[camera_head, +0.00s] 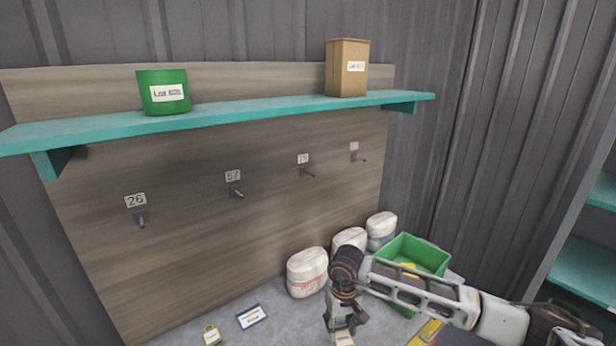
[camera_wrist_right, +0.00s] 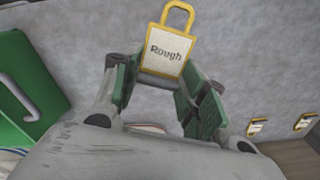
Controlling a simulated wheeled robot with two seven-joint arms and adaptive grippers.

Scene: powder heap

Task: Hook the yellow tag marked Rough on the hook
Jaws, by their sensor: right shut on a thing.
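The yellow-framed tag marked Rough (camera_wrist_right: 165,51) has a loop at its top. My right gripper (camera_wrist_right: 158,72) is shut on the tag's lower part in the right wrist view. In the head view, my right gripper (camera_head: 341,326) points down low over the grey bench top, with a little of the tag (camera_head: 345,340) showing at the bottom edge. Several hooks stick out of the wooden board: one under 26 (camera_head: 141,219), one under 57 (camera_head: 236,192), one under a plate that looks like 75 (camera_head: 308,173), and one at far right (camera_head: 358,158) whose plate is unreadable. My left gripper is out of view.
A teal shelf (camera_head: 250,107) above the hooks bears a green pot (camera_head: 163,92) and a brown box (camera_head: 347,68). White sacks (camera_head: 307,272) and a green crate (camera_head: 428,257) stand on the bench. Another tag (camera_head: 212,336) and a blue-edged card (camera_head: 252,317) lie at left.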

